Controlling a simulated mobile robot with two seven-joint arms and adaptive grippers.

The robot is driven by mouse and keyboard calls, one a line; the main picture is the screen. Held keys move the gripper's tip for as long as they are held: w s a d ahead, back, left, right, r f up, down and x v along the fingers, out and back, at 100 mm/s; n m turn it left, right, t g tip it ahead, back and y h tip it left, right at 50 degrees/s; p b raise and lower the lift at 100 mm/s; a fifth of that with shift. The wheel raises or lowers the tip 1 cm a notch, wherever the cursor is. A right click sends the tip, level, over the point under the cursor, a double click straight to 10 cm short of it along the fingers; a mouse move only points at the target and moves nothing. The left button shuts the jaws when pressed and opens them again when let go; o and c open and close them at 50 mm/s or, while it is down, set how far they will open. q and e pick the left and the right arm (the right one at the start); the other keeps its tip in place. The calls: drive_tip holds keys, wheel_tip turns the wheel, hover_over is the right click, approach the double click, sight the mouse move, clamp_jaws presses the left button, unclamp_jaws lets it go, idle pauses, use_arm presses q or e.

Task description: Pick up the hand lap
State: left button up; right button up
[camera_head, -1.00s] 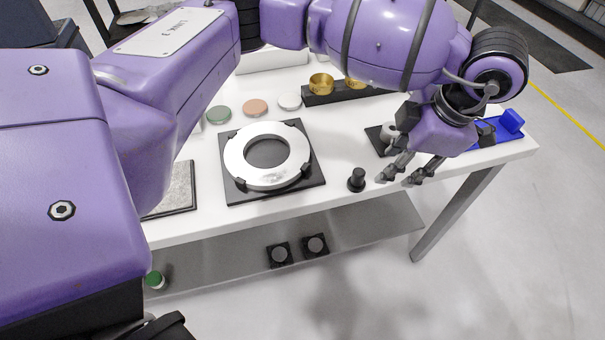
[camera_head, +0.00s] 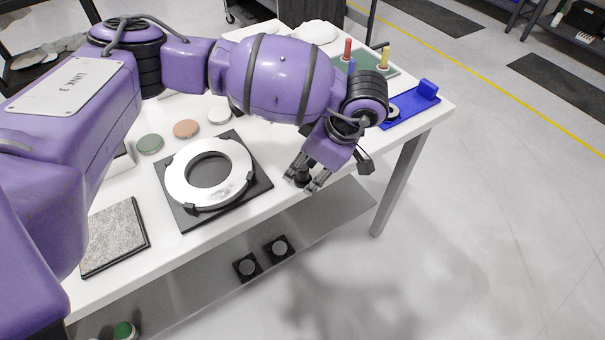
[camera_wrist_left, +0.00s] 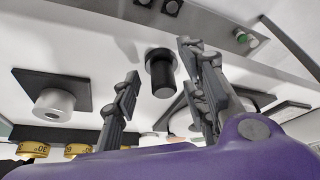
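The hand lap appears to be the small black knobbed cylinder (camera_head: 303,179) near the front edge of the white table. It is partly hidden by my fingers in the head view. In the left wrist view the black cylinder (camera_wrist_left: 162,75) shows clearly, standing between the fingers with a gap on each side. My left gripper (camera_head: 300,185) is open around it, and its spread fingers also show in the left wrist view (camera_wrist_left: 160,60). I see no finger clearly touching it. My right gripper is not in view.
A silver ring (camera_head: 173,182) lies on a black square plate left of the gripper. A grey textured plate (camera_head: 113,236) is farther left. A blue fixture (camera_head: 410,106) sits at the right end. Two black blocks (camera_head: 279,249) rest on the lower shelf. A grey cylinder on a black base (camera_wrist_left: 54,104) stands nearby.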

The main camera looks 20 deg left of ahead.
use_arm(q)
drive_tip(key=shift+a+f, duration=0.15)
drive_tip(key=shift+f, duration=0.2)
drive_tip(key=shift+c, duration=0.5)
clamp_jaws()
drive_tip(key=shift+r, duration=0.1)
